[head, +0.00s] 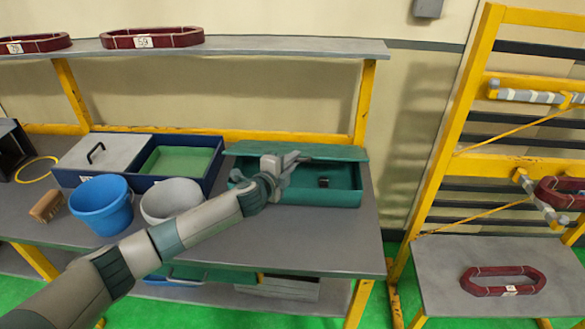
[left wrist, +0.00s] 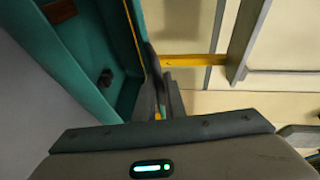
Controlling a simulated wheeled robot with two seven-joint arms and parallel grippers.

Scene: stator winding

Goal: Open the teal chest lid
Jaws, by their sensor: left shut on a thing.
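The teal chest (head: 345,197) stands on the grey workbench, with its inside showing from above. Its teal lid (head: 325,152) is raised along the back of the chest, and I see it nearly edge-on. My left gripper (head: 292,160) reaches over the chest and is shut on the lid's edge. In the left wrist view the gripper fingers (left wrist: 160,95) close at the lid's edge beside the open chest (left wrist: 95,50). A small dark piece (head: 323,182) shows inside the chest. My arm hides the chest's left part. My right gripper is not in view.
A blue bucket (head: 101,205), a grey bowl (head: 170,199) and a blue two-part box (head: 213,165) stand left of the chest. A shelf (head: 260,46) spans above. A yellow rack (head: 450,120) stands right. The bench's right front (head: 330,240) is clear.

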